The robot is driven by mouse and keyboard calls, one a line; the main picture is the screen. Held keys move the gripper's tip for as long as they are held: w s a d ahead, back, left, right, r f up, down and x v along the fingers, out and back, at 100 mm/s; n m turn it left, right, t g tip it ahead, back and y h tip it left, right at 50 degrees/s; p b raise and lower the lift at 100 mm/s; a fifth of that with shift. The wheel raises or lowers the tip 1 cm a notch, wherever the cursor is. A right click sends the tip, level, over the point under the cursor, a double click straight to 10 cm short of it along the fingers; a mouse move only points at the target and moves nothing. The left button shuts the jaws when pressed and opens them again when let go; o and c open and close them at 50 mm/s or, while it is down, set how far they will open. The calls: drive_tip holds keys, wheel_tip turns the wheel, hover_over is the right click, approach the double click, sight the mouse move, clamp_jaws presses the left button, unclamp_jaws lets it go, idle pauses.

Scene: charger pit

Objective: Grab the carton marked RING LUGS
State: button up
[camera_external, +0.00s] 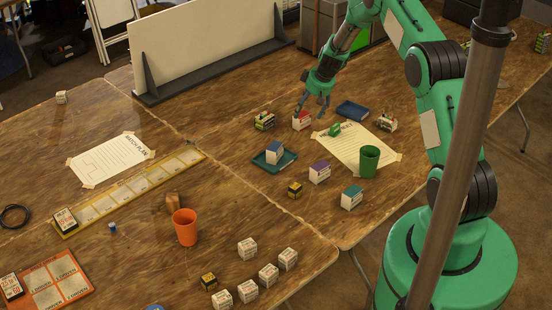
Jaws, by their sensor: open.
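My gripper (313,106) is open and points down over the back part of the right-hand table. A small white carton with a red top (301,121) stands just below and left of it. One finger appears close to this carton; I cannot tell whether they touch. Other cartons stand nearer the front: one with a purple top (319,173), one with a teal top (351,198), and one with a blue top (274,153) on a teal tray (262,162). The print on all of them is too small to read, so I cannot tell which is marked RING LUGS.
A green cup (369,162) stands on a taped paper sheet (348,150). A dark blue tray (352,110) lies right of my gripper. An orange cup (186,227) and several white cartons (247,249) stand in front.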

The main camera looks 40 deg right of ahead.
sight(304, 116)
drive_tip(key=shift+x, duration=2.4)
drive_tip(key=shift+s+f, duration=0.1)
drive_tip(key=c, duration=1.3)
